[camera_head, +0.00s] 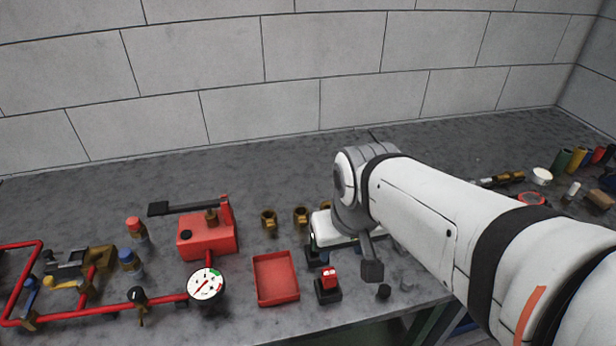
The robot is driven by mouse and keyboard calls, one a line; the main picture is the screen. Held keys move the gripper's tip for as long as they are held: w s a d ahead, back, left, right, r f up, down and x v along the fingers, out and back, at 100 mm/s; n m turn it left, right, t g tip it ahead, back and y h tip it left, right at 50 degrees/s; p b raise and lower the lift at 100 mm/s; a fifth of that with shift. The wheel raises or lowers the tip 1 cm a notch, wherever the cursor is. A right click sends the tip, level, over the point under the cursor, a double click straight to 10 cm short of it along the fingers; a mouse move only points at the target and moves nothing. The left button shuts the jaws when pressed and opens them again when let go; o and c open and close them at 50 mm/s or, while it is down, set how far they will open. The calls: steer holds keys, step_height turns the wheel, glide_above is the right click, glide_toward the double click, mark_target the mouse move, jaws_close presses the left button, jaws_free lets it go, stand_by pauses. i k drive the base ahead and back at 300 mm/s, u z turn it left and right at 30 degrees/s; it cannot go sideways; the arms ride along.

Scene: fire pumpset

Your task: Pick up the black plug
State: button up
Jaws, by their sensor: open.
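A small dark round piece (383,291), which looks like the black plug, lies on the grey worktop near its front edge. My gripper (343,262) is in the middle of the view, pointing down, with its dark fingers apart and nothing seen between them. The right finger is just above and left of the black plug in the picture. I cannot tell how high the gripper is above the worktop.
A red tray (276,279) and a black block with a red top (328,287) are left of the plug. A red pump (207,238), a dial gauge (206,284) and red pipes stand further left. Brass fittings (269,220) stand behind. Several bottles (562,160) are at far right.

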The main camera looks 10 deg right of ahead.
mark_target(384, 290)
steer(key=z, duration=0.1)
steer(key=k, duration=0.5)
steer(key=u, duration=1.1)
steer(key=k, duration=0.9)
steer(key=z, duration=0.95)
steer(key=i, duration=0.95)
steer(key=z, duration=0.05)
